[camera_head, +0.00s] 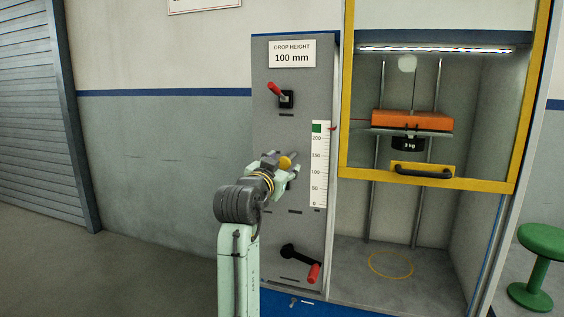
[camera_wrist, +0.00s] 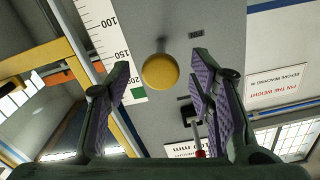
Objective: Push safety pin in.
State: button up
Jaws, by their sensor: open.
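The safety pin appears to be the round yellow knob (camera_head: 286,162) on the grey control panel (camera_head: 265,215). In the wrist view the yellow knob (camera_wrist: 160,71) sits on a short grey stem coming out of the panel. My gripper (camera_head: 291,168) is at the panel; in the wrist view my gripper (camera_wrist: 162,75) is open, its purple-padded fingers on either side of the knob with gaps between. I cannot tell whether the fingertips reach past the knob. The orange weight carriage (camera_head: 412,121) with a black 3 kg block (camera_head: 408,145) hangs raised inside the yellow-framed cabinet.
A red-handled lever (camera_head: 275,90) is above my gripper, and a black crank with a red grip (camera_head: 314,273) is below. A white height scale (camera_head: 319,165) stands right of the knob. The yellow guard frame (camera_head: 430,180) is further right. A green stool (camera_head: 541,260) stands far right.

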jog(key=shift+w+d, duration=0.1)
jog(key=shift+w, duration=0.25)
jog(key=shift+c, duration=0.4)
grip_shut()
dwell(0.4)
